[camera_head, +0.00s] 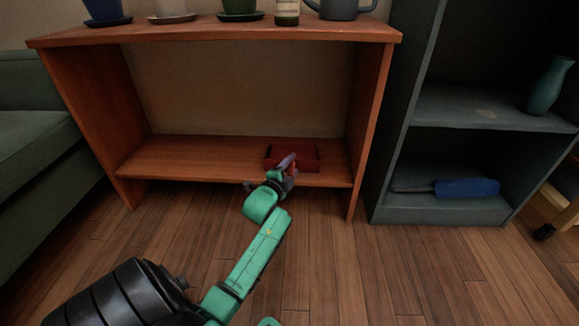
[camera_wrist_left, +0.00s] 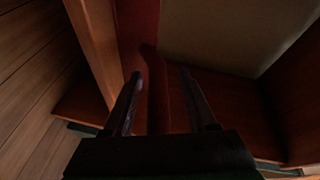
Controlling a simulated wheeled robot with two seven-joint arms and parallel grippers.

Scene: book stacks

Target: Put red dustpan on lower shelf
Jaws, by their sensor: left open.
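The red dustpan (camera_head: 306,155) sits on the lower shelf (camera_head: 200,157) of the wooden console, right of its middle. Its handle points toward the front edge. My left gripper (camera_head: 288,165) reaches in from the front, at the handle end. In the left wrist view, the two fingers (camera_wrist_left: 161,78) are apart, with the dark red handle (camera_wrist_left: 157,100) between them and the red pan (camera_wrist_left: 138,28) beyond. I cannot tell whether a finger touches the handle. My right gripper is not in view.
Pots and a watering can (camera_head: 340,9) stand on the console top (camera_head: 215,30). A dark bookcase (camera_head: 450,108) at the right holds a teal vase (camera_head: 549,86) and a blue brush (camera_head: 467,188). A green sofa (camera_head: 40,140) is at the left. The lower shelf's left part is clear.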

